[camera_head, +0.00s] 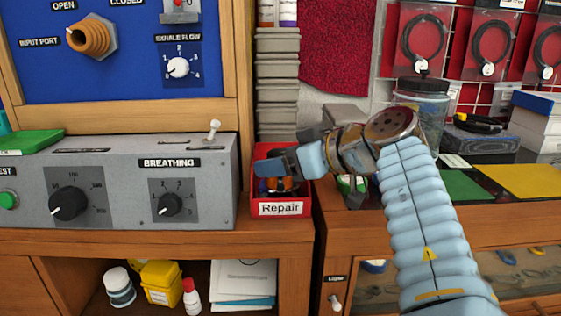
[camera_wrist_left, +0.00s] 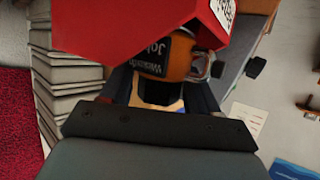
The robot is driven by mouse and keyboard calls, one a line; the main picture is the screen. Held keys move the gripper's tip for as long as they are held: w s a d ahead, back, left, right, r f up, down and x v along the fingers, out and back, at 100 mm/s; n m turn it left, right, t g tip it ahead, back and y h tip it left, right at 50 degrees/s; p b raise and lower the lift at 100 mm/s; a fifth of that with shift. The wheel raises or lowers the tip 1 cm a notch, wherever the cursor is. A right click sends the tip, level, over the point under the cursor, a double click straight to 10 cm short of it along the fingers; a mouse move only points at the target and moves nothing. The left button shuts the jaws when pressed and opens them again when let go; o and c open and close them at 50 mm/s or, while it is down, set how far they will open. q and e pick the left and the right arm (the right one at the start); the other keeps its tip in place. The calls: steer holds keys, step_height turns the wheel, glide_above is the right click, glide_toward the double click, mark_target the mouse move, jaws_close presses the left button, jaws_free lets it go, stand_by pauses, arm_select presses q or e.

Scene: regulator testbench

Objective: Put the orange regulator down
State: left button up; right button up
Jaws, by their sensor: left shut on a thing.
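The orange regulator (camera_head: 278,184) shows in the head view within the outline of the red Repair bin (camera_head: 281,209), below my left gripper (camera_head: 276,172). In the left wrist view the regulator (camera_wrist_left: 180,65), with a black label and a metal fitting, lies between the fingers of my left gripper (camera_wrist_left: 160,92), which is shut on it. The red bin (camera_wrist_left: 130,28) hides part of it there. I cannot tell whether the regulator touches the bin floor. My right gripper is not in view.
The grey testbench panel (camera_head: 110,190) with knobs stands left of the bin. Stacked grey trays (camera_head: 277,90) rise behind it. A glass jar (camera_head: 421,105) and green and yellow mats (camera_head: 510,180) are on the right. A shelf below holds bottles.

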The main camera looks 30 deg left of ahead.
arm_select(q)
steer(key=shift+f, duration=0.2)
steer(key=o, duration=1.5)
steer(key=shift+r, duration=0.1)
steer(key=shift+r, duration=0.15)
steer(key=p+v, duration=0.1)
steer(key=v, duration=1.1)
